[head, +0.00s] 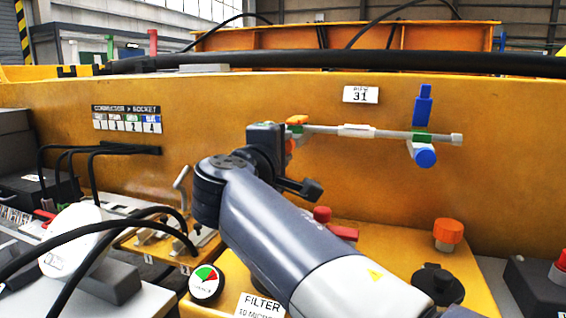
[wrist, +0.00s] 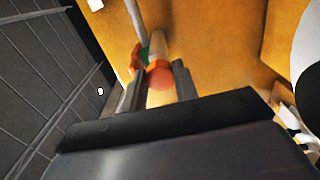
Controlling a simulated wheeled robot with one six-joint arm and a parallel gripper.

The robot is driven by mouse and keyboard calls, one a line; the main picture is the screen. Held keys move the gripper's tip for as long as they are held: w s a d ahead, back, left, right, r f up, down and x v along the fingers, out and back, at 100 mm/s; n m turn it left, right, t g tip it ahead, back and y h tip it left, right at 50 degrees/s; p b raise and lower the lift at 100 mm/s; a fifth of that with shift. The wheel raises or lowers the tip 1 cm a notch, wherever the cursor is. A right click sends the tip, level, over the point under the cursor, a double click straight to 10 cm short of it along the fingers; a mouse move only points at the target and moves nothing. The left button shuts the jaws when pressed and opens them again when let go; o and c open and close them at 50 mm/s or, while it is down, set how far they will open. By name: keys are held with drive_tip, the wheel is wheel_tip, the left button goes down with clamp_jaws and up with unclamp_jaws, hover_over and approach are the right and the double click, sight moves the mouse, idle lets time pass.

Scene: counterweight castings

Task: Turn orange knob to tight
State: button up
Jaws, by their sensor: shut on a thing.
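The orange knob (wrist: 160,76) shows in the wrist view as a round orange end between my two fingers. My gripper (wrist: 159,84) is shut on it. In the head view my gripper (head: 284,140) is at the left end of a grey pipe on the yellow wall. An orange part (head: 297,119) shows above it there, and the rest of the knob is mostly hidden. A green collar (wrist: 144,53) sits just beyond the knob in the wrist view. I cannot read any tight mark.
A blue-handled fitting (head: 425,157) sits on the same pipe to the right. A separate orange cap (head: 448,235), a red knob (head: 322,214) and a gauge (head: 206,283) stand on the yellow deck below. Black cables (head: 110,150) loop at the left.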

drive_tip(key=shift+f+m+b, duration=0.1)
drive_tip(key=shift+m+b, duration=0.35)
drive_tip(key=shift+m, duration=0.15)
drive_tip(key=o, duration=1)
drive_tip(key=shift+c, duration=0.2)
drive_tip(key=v, duration=1)
drive_tip(key=shift+s+a+p, duration=0.15)
drive_tip(key=shift+s+p, duration=0.2)
drive_tip(key=shift+w, duration=0.1)
